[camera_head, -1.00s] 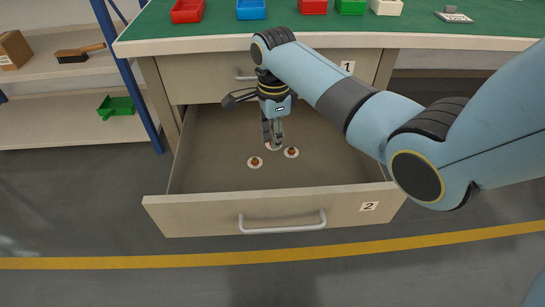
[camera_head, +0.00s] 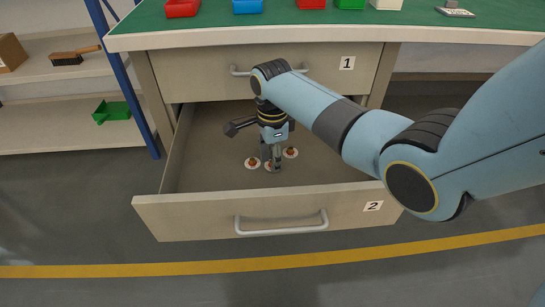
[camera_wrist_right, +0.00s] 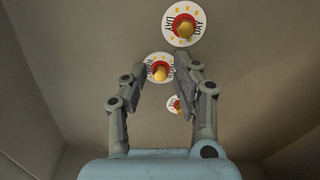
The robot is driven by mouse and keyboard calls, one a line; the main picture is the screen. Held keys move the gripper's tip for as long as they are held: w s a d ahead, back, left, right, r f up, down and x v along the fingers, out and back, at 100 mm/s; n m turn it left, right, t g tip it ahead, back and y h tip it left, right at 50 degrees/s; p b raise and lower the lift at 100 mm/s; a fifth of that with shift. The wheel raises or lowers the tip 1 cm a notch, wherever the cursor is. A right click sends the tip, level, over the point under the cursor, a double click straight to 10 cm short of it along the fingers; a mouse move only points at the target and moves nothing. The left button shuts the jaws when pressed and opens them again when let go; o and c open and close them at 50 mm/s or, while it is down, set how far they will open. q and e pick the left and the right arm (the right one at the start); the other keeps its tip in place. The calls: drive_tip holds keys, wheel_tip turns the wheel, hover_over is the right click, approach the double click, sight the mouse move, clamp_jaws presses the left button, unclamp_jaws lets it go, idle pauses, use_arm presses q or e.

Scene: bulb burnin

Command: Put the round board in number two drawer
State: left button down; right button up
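The number two drawer (camera_head: 160,207) is pulled out, with a "2" label on its front. My right gripper (camera_head: 272,164) reaches down inside it, fingers pointing at the floor. Its fingertips are at opposite edges of a round white board with a red and yellow knob (camera_wrist_right: 160,70), filling the gap between them. That board shows partly behind the fingers in the head view (camera_head: 268,168). I cannot tell whether it touches the drawer floor. Two similar round boards lie on the floor, one left (camera_head: 252,163) and one right (camera_head: 291,153). My left gripper is not in view.
The number one drawer (camera_head: 200,75) above is shut. Red (camera_head: 182,9), blue (camera_head: 248,7) and other bins stand on the green bench top. A shelf (camera_head: 60,140) with a green scoop-like bin (camera_head: 112,111) is at left. The drawer's left and back floor is clear.

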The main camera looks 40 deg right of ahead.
drive_tip(key=shift+o, duration=0.3)
